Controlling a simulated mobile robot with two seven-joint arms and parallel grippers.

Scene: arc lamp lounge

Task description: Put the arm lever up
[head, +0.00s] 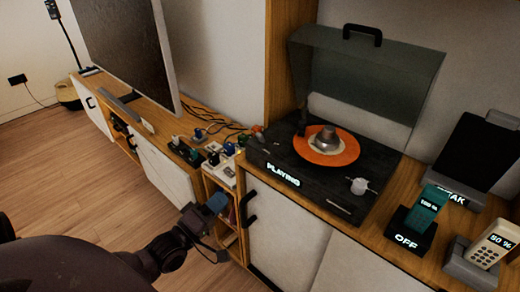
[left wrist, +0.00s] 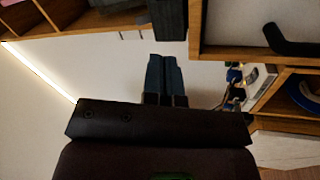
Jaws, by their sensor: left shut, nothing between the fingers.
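The dark record player (head: 270,150) stands on the wooden cabinet with its smoky lid (head: 360,75) raised. An orange record (head: 345,153) with a silver dome (head: 325,140) at its middle lies on it. The front edge reads "PLAYING" in lit letters. A small white knob with a thin rod (head: 359,186) sits at the deck's front right, and a pale bar (head: 338,208) lies near the front edge. I cannot tell which part is the arm lever. My left gripper (head: 216,202) is shut and empty, in front of the cabinet, left of and below the player. It also shows in the left wrist view (left wrist: 165,62).
A power strip with plugs and cables (head: 212,160) lies left of the player. A teal handset (head: 427,205) in an "OFF" dock and a beige handset (head: 492,245) reading "50 %" stand right. A large dark screen (head: 125,45) stands at left. The wooden floor (head: 75,165) is clear.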

